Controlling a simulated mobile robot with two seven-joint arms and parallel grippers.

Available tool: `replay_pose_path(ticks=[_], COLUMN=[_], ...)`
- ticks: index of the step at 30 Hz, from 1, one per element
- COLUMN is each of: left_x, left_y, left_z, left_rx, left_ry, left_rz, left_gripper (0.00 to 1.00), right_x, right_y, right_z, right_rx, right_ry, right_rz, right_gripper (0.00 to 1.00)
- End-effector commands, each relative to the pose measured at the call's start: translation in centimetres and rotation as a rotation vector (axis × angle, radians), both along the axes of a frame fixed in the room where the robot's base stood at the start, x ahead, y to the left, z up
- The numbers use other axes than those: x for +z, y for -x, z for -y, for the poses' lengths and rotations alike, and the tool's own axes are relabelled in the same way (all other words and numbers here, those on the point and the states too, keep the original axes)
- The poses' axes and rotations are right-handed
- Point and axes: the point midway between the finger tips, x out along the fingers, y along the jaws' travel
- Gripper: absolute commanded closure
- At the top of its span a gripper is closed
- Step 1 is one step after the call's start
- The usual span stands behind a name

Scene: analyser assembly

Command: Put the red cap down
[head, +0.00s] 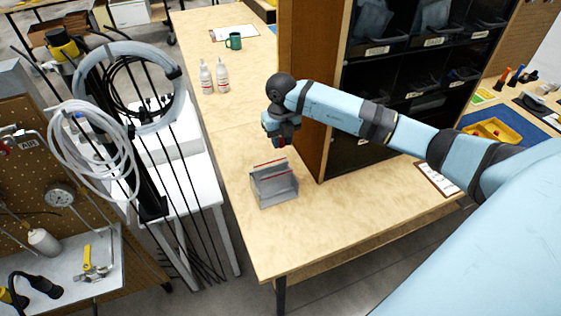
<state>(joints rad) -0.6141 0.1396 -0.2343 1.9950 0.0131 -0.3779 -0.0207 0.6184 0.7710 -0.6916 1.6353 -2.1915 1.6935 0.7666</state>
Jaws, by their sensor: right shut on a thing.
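My right arm reaches in from the right, and its wrist hangs down over the wooden table (330,215). My right gripper (279,143) points down and is shut on the red cap (281,142). Only a small red bit of the cap shows; the fingers and wrist hide the rest. The cap appears to be above the table, just behind a grey open holder (275,189) with red edging. The gap between cap and table is hard to judge. My left gripper is not in view.
A tall wooden cabinet with black bins (410,85) stands right of the gripper. Two white bottles (214,77), a green mug (234,41) and a clipboard (235,32) are farther back. Bare table lies left and in front of the holder. Hoses (95,140) hang at left.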

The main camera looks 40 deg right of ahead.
Motion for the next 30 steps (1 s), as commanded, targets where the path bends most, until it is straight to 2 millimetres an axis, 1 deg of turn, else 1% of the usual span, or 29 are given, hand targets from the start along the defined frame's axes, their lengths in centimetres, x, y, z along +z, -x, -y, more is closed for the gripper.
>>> replay_pose_path(ticks=[1,4,6,13,19,21,27,30], left_x=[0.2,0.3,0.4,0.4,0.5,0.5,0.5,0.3], left_y=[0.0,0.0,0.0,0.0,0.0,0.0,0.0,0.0], left_z=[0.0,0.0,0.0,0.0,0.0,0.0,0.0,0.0], left_rx=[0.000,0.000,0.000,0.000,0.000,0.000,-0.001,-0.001], left_ry=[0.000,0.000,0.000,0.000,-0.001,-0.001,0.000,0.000], left_rz=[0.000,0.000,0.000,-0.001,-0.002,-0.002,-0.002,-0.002], left_gripper=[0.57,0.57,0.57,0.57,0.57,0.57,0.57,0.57], right_x=[-1.3,-3.2,-4.1,-5.8,-8.7,-9.1,-9.1,-9.4], right_y=[0.1,0.1,0.0,0.1,0.1,0.0,0.0,0.0], right_z=[-0.1,0.0,-0.1,0.0,-0.1,0.0,0.0,0.0], right_rx=[-0.001,0.000,0.000,0.001,0.000,0.001,0.001,0.001], right_ry=[-0.001,0.000,-0.001,0.001,0.001,0.001,0.001,0.001], right_rz=[-0.004,-0.003,-0.001,-0.001,-0.002,-0.001,0.001,0.001], right_gripper=[0.96,0.96,0.96,0.96,0.96,0.96,0.96,0.96])
